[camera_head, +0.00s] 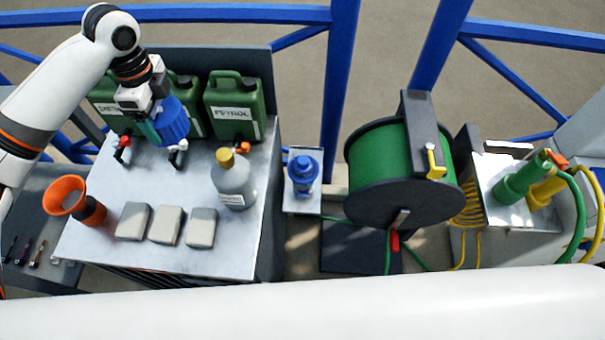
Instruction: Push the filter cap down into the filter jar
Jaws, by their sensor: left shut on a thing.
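My left gripper (155,103) hangs over the back of the metal worktop. It is shut on a ribbed blue cap (174,118), which looks like the filter cap; a teal part shows at its left side. The cap is in the air, tilted, near the green cans. A small blue unit (302,172), which looks like the filter jar, stands upright on a small metal shelf right of the worktop. The cap and gripper are well to its left, apart from it. Its opening is too small to make out. My right gripper is not in view.
A grey bottle (234,183) with a yellow top stands between the cap and the blue unit. Green cans (235,108) line the worktop's back. Three grey blocks (168,226) and an orange funnel (66,196) are in front. A green hose reel (400,170) stands right.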

